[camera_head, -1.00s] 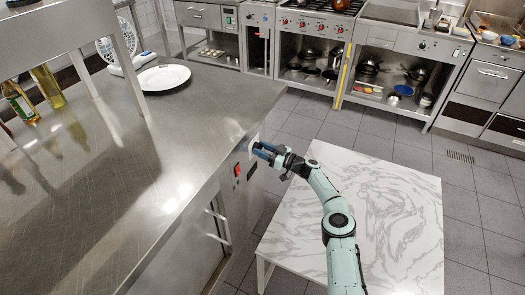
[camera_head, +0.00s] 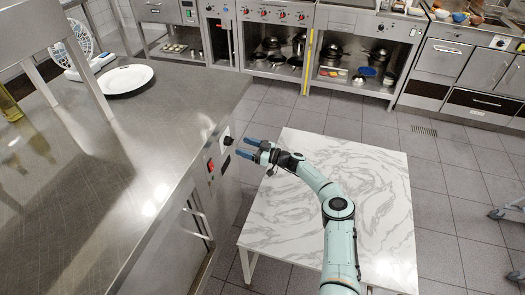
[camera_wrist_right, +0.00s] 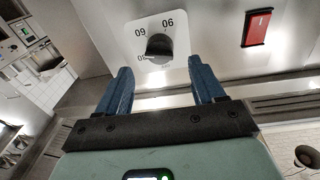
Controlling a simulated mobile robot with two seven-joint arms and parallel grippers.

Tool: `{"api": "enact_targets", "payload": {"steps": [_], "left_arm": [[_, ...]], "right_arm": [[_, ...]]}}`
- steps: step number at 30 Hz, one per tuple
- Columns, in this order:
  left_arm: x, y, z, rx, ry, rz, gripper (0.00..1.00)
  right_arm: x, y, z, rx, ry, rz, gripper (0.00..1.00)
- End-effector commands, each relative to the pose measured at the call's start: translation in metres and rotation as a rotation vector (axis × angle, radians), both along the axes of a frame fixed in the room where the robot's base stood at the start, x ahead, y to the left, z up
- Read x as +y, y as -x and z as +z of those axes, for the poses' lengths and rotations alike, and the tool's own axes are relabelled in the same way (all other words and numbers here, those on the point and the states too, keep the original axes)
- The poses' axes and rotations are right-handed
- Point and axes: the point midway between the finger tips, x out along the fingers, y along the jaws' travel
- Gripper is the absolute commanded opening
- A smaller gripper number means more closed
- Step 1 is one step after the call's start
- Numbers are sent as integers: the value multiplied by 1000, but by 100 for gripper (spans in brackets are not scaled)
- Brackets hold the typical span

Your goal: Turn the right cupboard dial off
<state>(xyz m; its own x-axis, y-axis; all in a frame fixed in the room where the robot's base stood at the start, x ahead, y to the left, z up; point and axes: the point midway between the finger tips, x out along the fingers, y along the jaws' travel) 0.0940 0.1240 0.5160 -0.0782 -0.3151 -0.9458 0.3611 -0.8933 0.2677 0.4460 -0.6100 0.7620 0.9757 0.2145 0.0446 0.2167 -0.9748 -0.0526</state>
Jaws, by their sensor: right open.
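The dial (camera_wrist_right: 159,45) is a dark knob on a white plate marked with numbers such as 09 and 06. In the head view the dial (camera_head: 227,141) sits on the end face of the steel counter, near its corner. My right gripper (camera_head: 245,149) is open and empty, its blue fingers pointing at that face just short of the dial. In the right wrist view the gripper (camera_wrist_right: 165,85) has its fingers spread on either side below the dial, apart from it. My left gripper is not in view.
A red switch (camera_wrist_right: 257,27) is on the same panel, beside the dial; it also shows in the head view (camera_head: 211,166). A marble-topped table (camera_head: 340,200) stands under my right arm. A white plate (camera_head: 125,79) lies on the counter (camera_head: 190,105).

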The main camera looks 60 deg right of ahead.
Motion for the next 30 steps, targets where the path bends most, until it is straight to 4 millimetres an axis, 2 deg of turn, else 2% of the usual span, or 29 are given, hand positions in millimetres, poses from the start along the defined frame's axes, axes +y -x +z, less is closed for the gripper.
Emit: {"api": "enact_targets", "payload": {"steps": [1,6,12,26,30], "left_arm": [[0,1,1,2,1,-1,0],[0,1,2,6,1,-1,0],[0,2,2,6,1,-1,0],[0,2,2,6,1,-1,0],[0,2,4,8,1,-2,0]], "right_arm": [[-4,15,-1,1,-1,-2,68],[-11,49,-3,1,0,0,68],[-15,71,-4,1,-1,2,68],[-16,76,-4,3,-11,4,68],[-14,75,-4,41,-165,16,68]]}}
